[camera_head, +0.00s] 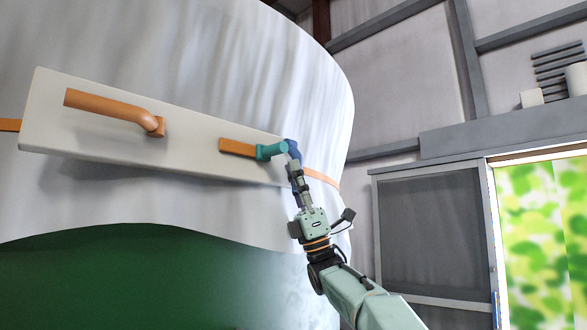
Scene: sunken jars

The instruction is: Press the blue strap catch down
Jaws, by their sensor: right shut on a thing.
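The blue strap catch (292,147) sits at the right end of a long white board strapped across a large draped drum. My right gripper (295,166) reaches up from the lower right and is shut on the blue catch. Its fingers hide the lower part of the catch. A teal peg (271,151) sticks out just left of the catch, close to the fingertips. My left gripper is not in view.
The white board (190,151) carries an orange bent handle (110,107) and a short orange strap piece (237,147). The orange strap (322,177) runs on around the drum. Its green lower part (130,275) shows below the pale cover (200,45). Open room lies right, before a doorway (543,235).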

